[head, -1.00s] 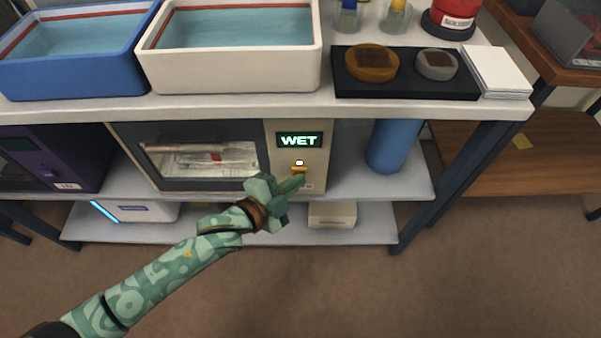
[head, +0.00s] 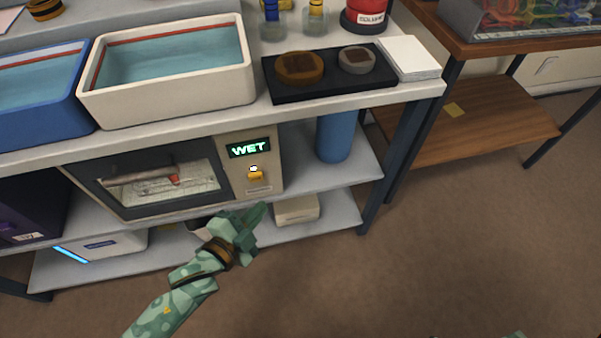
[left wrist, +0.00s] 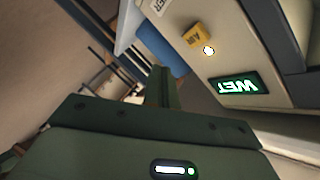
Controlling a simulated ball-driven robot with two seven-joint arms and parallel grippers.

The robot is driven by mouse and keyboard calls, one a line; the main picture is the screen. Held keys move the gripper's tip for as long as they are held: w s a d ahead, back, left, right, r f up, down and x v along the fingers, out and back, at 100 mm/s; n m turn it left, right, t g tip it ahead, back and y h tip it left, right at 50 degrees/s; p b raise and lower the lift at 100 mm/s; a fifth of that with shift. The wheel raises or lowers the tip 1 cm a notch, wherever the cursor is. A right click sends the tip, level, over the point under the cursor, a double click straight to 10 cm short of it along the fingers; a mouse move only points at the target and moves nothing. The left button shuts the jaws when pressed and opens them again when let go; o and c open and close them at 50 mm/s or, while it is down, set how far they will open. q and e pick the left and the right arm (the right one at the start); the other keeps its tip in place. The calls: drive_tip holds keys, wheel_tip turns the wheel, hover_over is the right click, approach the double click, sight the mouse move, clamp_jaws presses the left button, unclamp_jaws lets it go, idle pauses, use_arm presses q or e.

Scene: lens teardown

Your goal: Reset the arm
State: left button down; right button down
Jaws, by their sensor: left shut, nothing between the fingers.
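My left gripper (head: 255,215) is shut and empty. In the head view it hangs in front of the lower shelf, below and apart from a beige oven-like cabinet (head: 273,160). The cabinet has a lit green "WET" display (head: 249,148) and a small yellow switch (head: 255,174) with a white light above it. A small green patch at the bottom right edge of the head view is too little to read as a gripper.
Above stand a blue basin (head: 40,112) and a white basin (head: 170,100) of liquid, and a black tray (head: 330,91) with two round pieces. A blue cylinder (head: 333,138) stands right of the cabinet. A wooden shelf table (head: 480,128) is at right. The floor in front is clear.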

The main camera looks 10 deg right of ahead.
use_arm(q)
drive_tip(key=shift+s, duration=0.35)
